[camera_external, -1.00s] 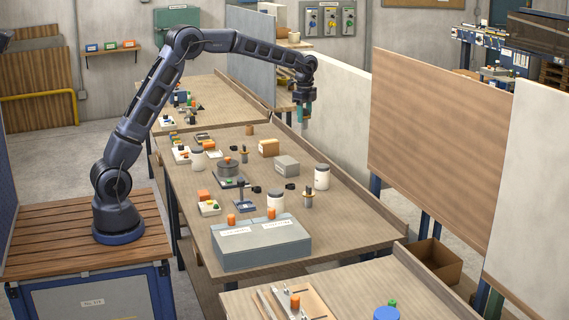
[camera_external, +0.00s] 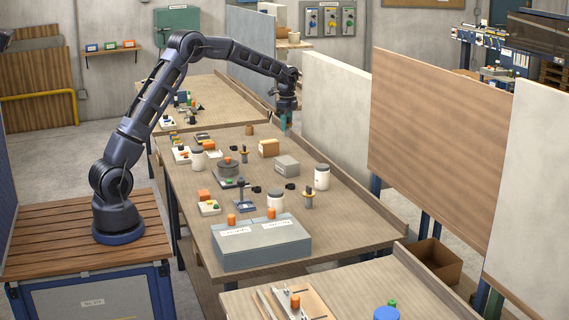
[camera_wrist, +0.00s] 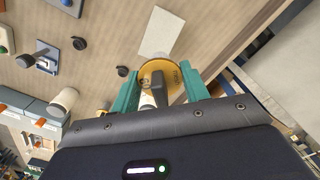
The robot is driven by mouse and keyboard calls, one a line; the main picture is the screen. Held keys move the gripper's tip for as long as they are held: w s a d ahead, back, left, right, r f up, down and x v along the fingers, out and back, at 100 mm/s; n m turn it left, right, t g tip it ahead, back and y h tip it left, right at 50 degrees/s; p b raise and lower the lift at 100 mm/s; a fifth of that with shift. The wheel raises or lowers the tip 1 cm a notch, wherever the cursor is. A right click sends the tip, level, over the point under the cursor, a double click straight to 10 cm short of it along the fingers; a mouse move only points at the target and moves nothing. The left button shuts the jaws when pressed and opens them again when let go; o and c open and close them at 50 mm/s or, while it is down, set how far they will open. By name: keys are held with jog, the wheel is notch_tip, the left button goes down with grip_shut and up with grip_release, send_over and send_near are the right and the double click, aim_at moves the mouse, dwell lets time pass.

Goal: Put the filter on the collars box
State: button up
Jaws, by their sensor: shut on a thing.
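My gripper (camera_external: 286,122) is high over the far right part of the middle table. In the wrist view its teal fingers (camera_wrist: 165,92) are shut on a round yellow piece (camera_wrist: 150,69) with a dark grip, which I take to be the filter. In the external view the held piece is too small to make out. A wide grey box (camera_external: 262,250) with two white labels stands at the near end of the table; it also shows at left in the wrist view (camera_wrist: 38,107). I cannot read which is the collars box.
A raised ledge (camera_external: 345,180) runs along the right side of the table. The far right tabletop is fairly clear.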

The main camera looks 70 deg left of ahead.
notch_tip(320, 180, down, 11)
dwell(0.6)
jog(key=shift+f, duration=0.15)
jog(key=o, duration=1)
notch_tip(320, 180, up, 12)
jog(key=shift+r, duration=0.2)
